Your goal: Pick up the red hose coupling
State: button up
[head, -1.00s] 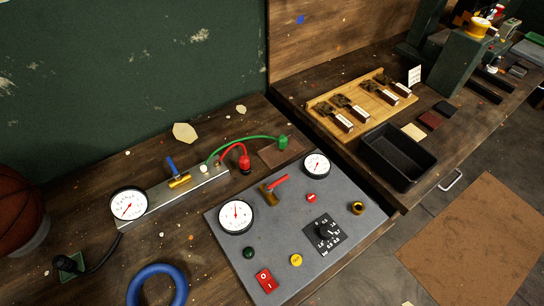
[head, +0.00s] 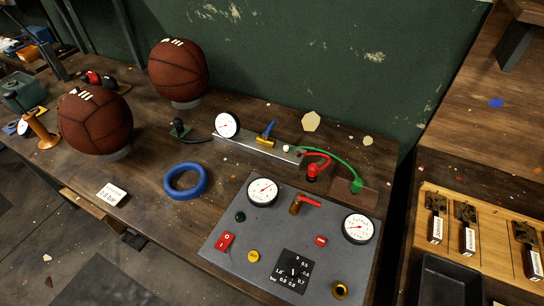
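The red hose coupling (head: 312,171) stands upright on the wooden bench, behind the grey control panel (head: 232,249) and near the right end of the metal gauge rail (head: 252,146). A short red hose (head: 318,154) arches from its top to the rail's end. The green coupling (head: 357,186) on a green hose (head: 338,161) stands to its right on a brown pad (head: 342,192). The base of the red coupling is too small to see clearly. My gripper is not in view.
A blue ring (head: 186,193) lies left of the panel. Two leather balls, the front one (head: 95,120) and the rear one (head: 178,70), sit on stands at the left. A dark gap separates this bench from the right one, which holds a black tray (head: 449,282).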

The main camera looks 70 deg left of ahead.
aim_at(313, 169)
jog(key=u, duration=2)
jog(key=k+l, duration=0.05)
